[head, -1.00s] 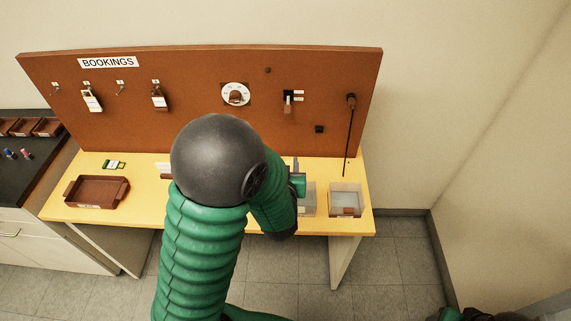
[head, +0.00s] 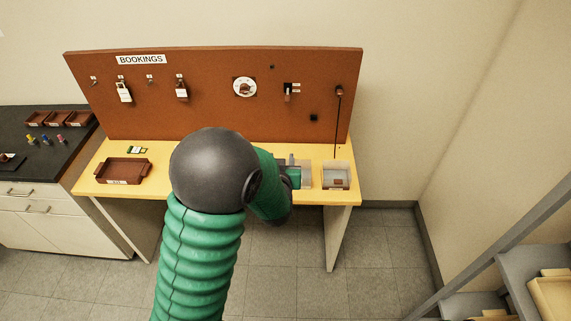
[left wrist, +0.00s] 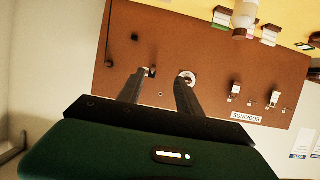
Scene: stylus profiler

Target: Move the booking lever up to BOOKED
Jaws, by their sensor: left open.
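The booking lever (head: 287,96) is on the upright brown board, right of a white round dial (head: 244,88). Its brown handle hangs low on a black plate, with two small white labels beside it, too small to read. My left gripper (head: 288,170) is in front of the board and lower than the lever, partly hidden by my left arm. In the left wrist view, which shows the board upside down, my left gripper (left wrist: 162,82) has its fingers apart and empty. The lever (left wrist: 150,72) shows there beyond one fingertip. My right gripper is out of view.
A yellow table (head: 100,183) below the board holds a brown tray (head: 122,172) and a clear bin (head: 336,177). A thin black rod (head: 337,125) hangs on the board's right. Padlocks (head: 124,93) hang at left. Grey shelving (head: 525,270) stands at lower right.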

